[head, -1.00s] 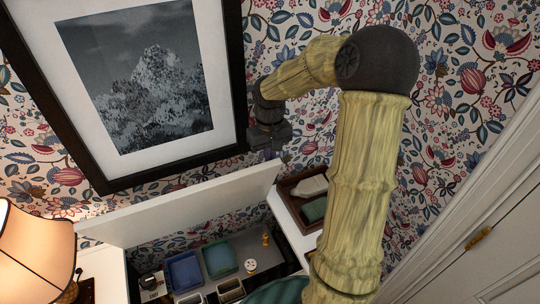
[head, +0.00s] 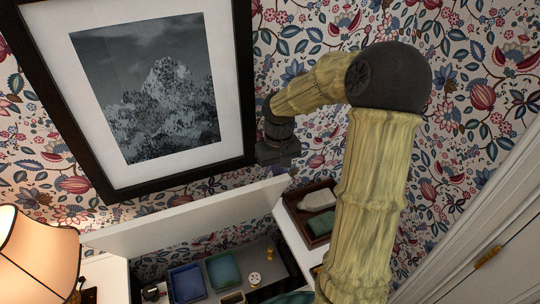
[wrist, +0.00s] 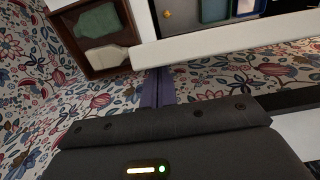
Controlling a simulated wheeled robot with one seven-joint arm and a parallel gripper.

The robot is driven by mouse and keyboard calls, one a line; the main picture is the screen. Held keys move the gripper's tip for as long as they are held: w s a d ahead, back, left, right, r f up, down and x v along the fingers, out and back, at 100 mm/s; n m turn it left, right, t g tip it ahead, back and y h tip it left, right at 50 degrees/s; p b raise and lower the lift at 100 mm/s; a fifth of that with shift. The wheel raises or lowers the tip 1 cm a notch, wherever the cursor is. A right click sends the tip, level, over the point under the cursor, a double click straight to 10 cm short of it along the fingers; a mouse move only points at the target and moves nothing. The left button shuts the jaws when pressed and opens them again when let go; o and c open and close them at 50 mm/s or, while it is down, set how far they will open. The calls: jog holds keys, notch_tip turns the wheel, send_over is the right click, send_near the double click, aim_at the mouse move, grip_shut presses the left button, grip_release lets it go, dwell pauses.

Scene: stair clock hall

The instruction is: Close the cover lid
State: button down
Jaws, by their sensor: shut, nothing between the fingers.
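The cover lid (head: 185,222) is a long white panel. It stands raised along the back of an open compartment (head: 262,262) that holds small items. In the wrist view the lid's white edge (wrist: 215,45) crosses the upper part. My gripper (head: 288,170) is at the lid's upper right end, against the wallpaper side. In the wrist view its fingers (wrist: 155,88) are together, with their tips by the lid's edge. I cannot tell whether they touch it. Nothing shows between them.
A wooden tray (head: 308,238) with cloth-like items sits right of the compartment. Blue and green bins (head: 223,270) stand inside the compartment. A lit lamp (head: 38,255) is at the left. A framed picture (head: 150,90) hangs on the wall, and a white door (head: 490,235) is at the right.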

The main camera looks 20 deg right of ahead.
aim_at(282, 188)
jog(key=shift+s+f, duration=0.2)
jog(key=shift+s, duration=0.55)
jog(key=shift+s+f, duration=0.15)
jog(key=shift+s, duration=0.55)
jog(key=shift+s+f+b, duration=0.2)
jog(key=shift+s+f, duration=0.2)
jog(key=shift+s, duration=0.5)
jog(key=shift+s+f+b, duration=0.15)
jog(key=shift+s+f, duration=0.2)
jog(key=shift+s, duration=0.5)
jog(key=shift+s+f+b, duration=0.2)
jog(key=shift+s+f, duration=0.3)
jog(key=shift+s, duration=0.35)
jog(key=shift+s+f+b, duration=0.2)
jog(key=shift+s+f, duration=0.25)
jog(key=shift+s, duration=0.35)
